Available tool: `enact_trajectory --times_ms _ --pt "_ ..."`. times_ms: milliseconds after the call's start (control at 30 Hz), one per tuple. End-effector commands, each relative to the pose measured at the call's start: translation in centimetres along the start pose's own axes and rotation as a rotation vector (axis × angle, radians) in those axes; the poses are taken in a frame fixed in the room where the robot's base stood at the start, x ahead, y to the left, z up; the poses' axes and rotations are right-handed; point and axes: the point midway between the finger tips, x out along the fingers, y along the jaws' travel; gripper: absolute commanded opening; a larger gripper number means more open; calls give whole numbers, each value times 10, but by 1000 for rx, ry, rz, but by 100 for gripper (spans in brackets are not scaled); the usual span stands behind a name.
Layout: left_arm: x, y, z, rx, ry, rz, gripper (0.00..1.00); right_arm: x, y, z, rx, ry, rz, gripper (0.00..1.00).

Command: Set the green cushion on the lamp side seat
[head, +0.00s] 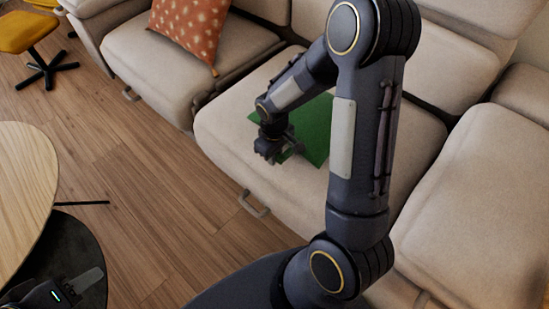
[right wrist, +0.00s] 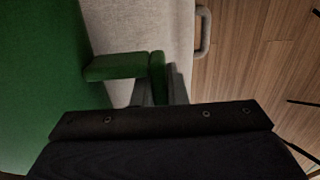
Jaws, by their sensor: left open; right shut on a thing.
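The green cushion (head: 316,122) is on the middle seat (head: 225,128) of the beige sofa, partly hidden behind my right arm. My right gripper (head: 291,151) is at the cushion's near edge. In the right wrist view, the cushion (right wrist: 40,70) fills the left side, and a green tab (right wrist: 115,66) sticks out from it to my right gripper's fingers (right wrist: 165,85), which are shut on it. I cannot tell whether the cushion rests fully on the seat. My left gripper (head: 70,290) is at the bottom left corner, partly cut off, open and away from the cushion.
An orange patterned cushion (head: 190,28) leans on the left seat (head: 180,65). A round wooden table (head: 25,180) and a dark round surface (head: 85,240) stand at the left. A yellow stool (head: 28,32) is at the back left. Wooden floor (head: 150,200) lies clear before the sofa. No lamp shows.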

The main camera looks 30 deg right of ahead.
Motion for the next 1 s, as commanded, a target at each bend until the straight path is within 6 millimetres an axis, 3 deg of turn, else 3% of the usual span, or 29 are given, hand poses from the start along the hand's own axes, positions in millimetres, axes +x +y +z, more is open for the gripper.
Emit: enact_trajectory --times_ms 367,400,533,833,1000 --pt "3 -2 2 0 1 0 41 6 0 0 0 2 1 0" --pt "2 -1 1 0 1 0 41 4 0 0 0 1 0 16" --pt "2 -1 1 0 1 0 41 4 0 0 1 1 0 33" --pt "1 0 0 0 1 0 41 2 0 0 1 1 0 34" --pt "-8 3 -4 0 0 0 41 -18 0 -1 1 4 1 34"
